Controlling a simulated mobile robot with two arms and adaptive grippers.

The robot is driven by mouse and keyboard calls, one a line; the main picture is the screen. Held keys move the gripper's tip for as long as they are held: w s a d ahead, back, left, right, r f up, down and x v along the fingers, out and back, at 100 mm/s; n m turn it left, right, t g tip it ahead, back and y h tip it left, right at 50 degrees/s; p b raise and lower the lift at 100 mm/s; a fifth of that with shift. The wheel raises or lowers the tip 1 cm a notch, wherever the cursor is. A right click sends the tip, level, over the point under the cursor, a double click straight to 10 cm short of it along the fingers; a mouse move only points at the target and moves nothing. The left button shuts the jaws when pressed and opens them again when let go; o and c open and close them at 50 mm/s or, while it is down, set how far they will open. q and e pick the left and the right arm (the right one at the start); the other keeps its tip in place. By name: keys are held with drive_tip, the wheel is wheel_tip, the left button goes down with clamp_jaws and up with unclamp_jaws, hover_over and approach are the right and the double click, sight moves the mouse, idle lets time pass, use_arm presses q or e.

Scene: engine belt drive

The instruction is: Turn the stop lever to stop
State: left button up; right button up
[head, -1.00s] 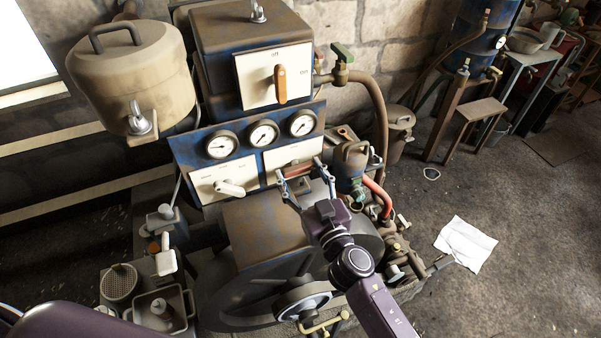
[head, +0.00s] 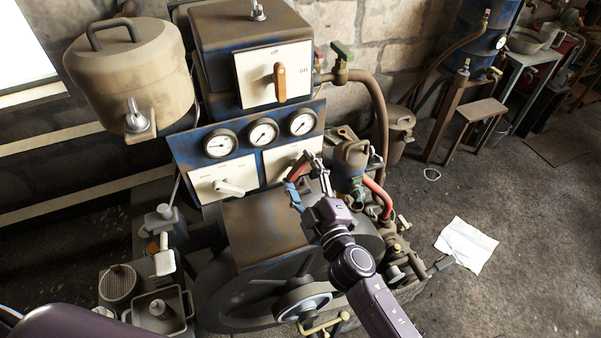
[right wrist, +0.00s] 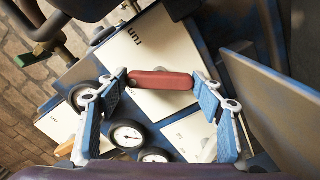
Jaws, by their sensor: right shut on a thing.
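The stop lever is a red bar (right wrist: 160,80) on a white plate marked "run" (right wrist: 143,40), seen in the right wrist view. My right gripper (right wrist: 160,88) is shut on it, with one blue-padded finger at each end of the bar. In the head view my right gripper (head: 305,176) is at the right-hand white plate (head: 278,160) below the gauges, and hides most of the lever there. The word "stop" cannot be read. My left gripper is not in view.
A white lever (head: 229,188) is on the left plate, and an orange-brown lever (head: 279,82) is on the upper off/on plate. Gauges (head: 262,132) sit just above. A red hose (head: 378,198) and a brown pipe (head: 378,110) are right of my gripper. A flywheel (head: 235,290) is below.

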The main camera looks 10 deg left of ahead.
drive_tip(key=n, duration=0.3)
drive_tip(key=shift+n, duration=2.1)
drive_tip(key=o, duration=1.2)
drive_tip(key=shift+c, duration=0.2)
drive_tip(key=v, duration=1.2)
